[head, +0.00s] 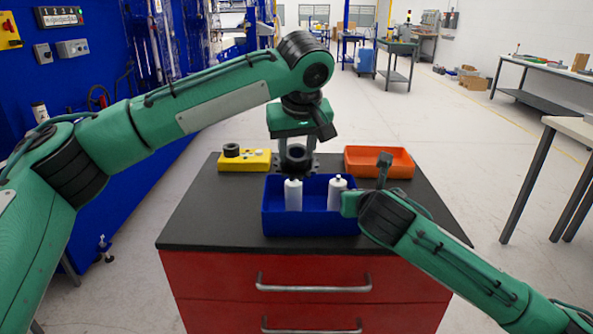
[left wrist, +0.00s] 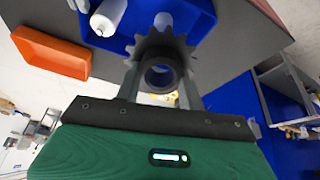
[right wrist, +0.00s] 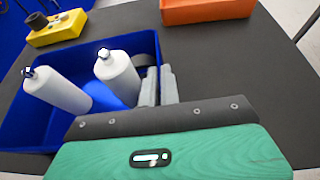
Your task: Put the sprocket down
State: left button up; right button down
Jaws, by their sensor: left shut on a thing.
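The sprocket (head: 297,158) is a dark toothed wheel with a round hub, held above the back of the blue bin (head: 312,222). My left gripper (head: 297,150) is shut on it; the left wrist view shows the hub and teeth of the sprocket (left wrist: 158,50) between the fingers. The sprocket is in the air, apart from the table. My right gripper (right wrist: 160,78) looks shut and empty, its fingers side by side near the right wall of the bin. In the head view its fingertips are hard to make out.
Two white bottles (head: 293,194) (head: 336,188) stand in the bin. Behind it, a yellow block (head: 257,160) with a dark ring (head: 231,150) is at left and an orange tray (head: 379,162) at right. The dark tabletop (head: 210,220) is clear left of the bin.

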aim_at(291, 162)
pick_arm(q)
jog(key=w+r+m, duration=0.2)
jog(key=r, duration=0.1)
jog(key=w+a+r+h, duration=0.1)
jog(key=r, duration=0.1)
jog(key=shift+r+m, duration=0.15)
jog(key=shift+m, duration=0.25)
jog(key=shift+w+a+r+m, duration=0.15)
jog(key=shift+w+m, duration=0.25)
jog(key=shift+w, duration=0.05)
notch_tip(291, 162, down, 10)
jog(key=shift+w+r, duration=0.1)
jog(key=shift+r, duration=0.05)
jog(key=shift+f, duration=0.55)
jog(key=o, duration=1.3)
